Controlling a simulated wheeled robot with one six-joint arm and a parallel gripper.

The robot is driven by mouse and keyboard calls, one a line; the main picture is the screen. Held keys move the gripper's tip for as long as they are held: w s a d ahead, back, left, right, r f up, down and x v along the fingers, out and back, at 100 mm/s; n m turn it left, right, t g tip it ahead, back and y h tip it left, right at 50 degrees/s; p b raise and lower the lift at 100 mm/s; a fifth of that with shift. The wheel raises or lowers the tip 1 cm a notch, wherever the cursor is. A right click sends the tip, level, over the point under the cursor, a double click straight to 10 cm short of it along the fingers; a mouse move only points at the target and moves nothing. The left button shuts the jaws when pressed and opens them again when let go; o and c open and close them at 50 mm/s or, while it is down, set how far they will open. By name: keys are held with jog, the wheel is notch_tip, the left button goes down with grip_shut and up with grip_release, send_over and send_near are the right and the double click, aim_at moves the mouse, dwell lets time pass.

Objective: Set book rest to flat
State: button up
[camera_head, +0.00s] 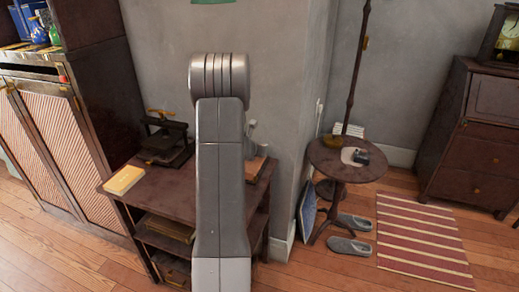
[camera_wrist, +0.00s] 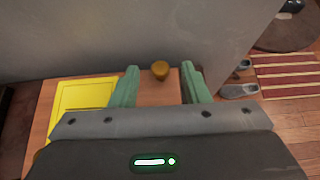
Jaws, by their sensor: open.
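In the wrist view, my gripper (camera_wrist: 160,90) is open and empty, with its two green fingers apart. A small round gold-brown knob (camera_wrist: 160,70) shows between the fingertips, at the edge of an orange-brown wooden surface. A flat yellow panel (camera_wrist: 85,97) lies on that wood to the left of the fingers. I cannot tell for sure whether this wood is the book rest, nor its tilt. In the head view, part of a wooden object (camera_head: 256,165) shows on the table's right side, behind my arm. My gripper is hidden there.
The dark side table (camera_head: 185,195) carries a yellow book (camera_head: 124,180) and a dark press-like device (camera_head: 165,142). A wall stands close behind. A round table (camera_head: 346,160), slippers (camera_head: 350,245) and a striped rug (camera_head: 420,240) are to the right. A cabinet (camera_head: 50,140) stands left.

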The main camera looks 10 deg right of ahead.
jog(key=v, duration=1)
jog(key=shift+s+a+r, duration=0.2)
jog(key=shift+s+r, duration=0.05)
jog(key=shift+s, duration=0.05)
jog(key=x, duration=1.4)
jog(key=shift+a+p, duration=0.1)
jog(key=shift+p, duration=0.25)
jog(key=shift+s, duration=0.1)
